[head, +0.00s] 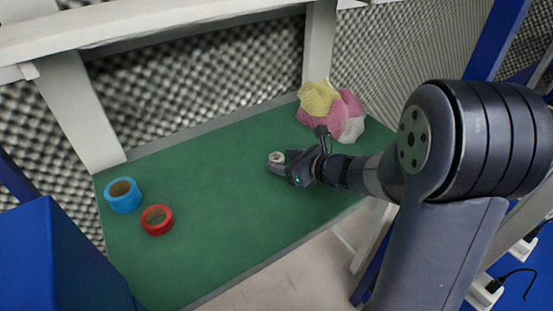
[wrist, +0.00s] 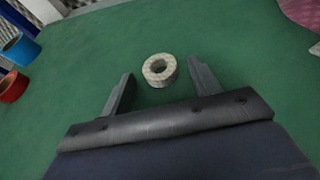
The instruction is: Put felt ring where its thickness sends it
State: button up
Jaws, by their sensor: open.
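The felt ring (head: 277,158) is small, pale grey-white and lies flat on the green table. In the wrist view the felt ring (wrist: 160,70) sits just ahead of and between the fingertips, with its hole facing up. My gripper (head: 280,165) is low over the table beside the ring. In the wrist view my gripper (wrist: 161,76) is open, with one finger on each side and nothing held.
A crumpled pink, yellow and white cloth (head: 333,110) lies at the table's back right. The green table (head: 220,215) is clear between the felt ring and the coloured rings. Pale posts and grey foam walls stand behind it.

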jog(key=shift+c, duration=0.2)
jog(key=c, duration=1.1)
